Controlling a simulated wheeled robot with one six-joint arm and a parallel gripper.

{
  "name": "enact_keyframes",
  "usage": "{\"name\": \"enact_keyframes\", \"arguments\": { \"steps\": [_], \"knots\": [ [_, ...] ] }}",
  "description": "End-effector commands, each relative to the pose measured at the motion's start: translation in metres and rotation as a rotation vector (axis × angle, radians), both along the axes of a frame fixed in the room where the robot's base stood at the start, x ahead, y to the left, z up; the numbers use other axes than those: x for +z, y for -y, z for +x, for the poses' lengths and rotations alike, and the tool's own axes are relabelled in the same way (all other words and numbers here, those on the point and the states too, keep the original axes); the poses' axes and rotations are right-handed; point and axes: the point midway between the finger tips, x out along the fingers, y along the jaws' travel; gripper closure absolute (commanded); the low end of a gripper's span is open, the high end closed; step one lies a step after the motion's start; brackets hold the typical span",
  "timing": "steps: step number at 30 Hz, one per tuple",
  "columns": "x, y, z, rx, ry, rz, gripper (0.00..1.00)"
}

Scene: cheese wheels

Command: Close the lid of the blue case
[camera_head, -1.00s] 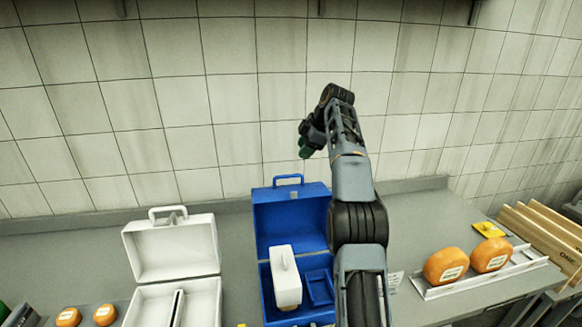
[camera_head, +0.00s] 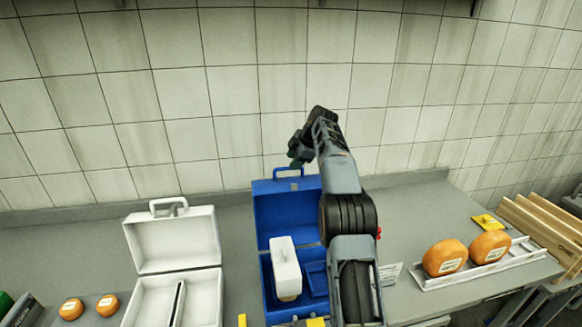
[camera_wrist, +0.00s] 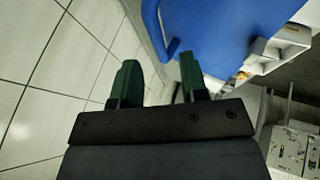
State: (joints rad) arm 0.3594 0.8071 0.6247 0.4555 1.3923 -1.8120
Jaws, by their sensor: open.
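The blue case (camera_head: 263,260) stands on the counter with its lid (camera_head: 284,216) raised, upright at the back. A blue handle (camera_head: 289,172) is on the lid's top edge. A white block-like item (camera_head: 285,268) sits inside the case. My gripper (camera_head: 294,163) is above and behind the lid, near the handle, pointing down. In the wrist view my gripper (camera_wrist: 160,80) shows two green fingers spread apart with nothing between them. The blue lid (camera_wrist: 215,40) fills the upper right there, its handle (camera_wrist: 172,48) just beyond the fingers. I cannot tell whether they touch.
An open white case (camera_head: 172,240) stands left of the blue case. Orange cheese wheels lie in a tray (camera_head: 520,252) at right, with wooden boards (camera_head: 545,232) beyond. Two small cheeses (camera_head: 88,307) lie at left. The tiled wall is close behind the counter.

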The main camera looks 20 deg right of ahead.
Motion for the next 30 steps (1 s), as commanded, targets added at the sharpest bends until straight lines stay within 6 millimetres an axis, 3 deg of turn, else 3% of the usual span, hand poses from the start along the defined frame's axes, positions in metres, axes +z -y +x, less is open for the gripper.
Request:
{"name": "enact_keyframes", "arguments": {
  "steps": [9,21,30],
  "knots": [
    [-0.024,-0.009,0.013,0.001,-0.001,0.0,0.6],
    [-0.028,-0.01,0.014,0.0,0.0,-0.001,0.61],
    [-0.028,-0.01,0.014,0.0,0.0,-0.001,0.89]
  ]
}}
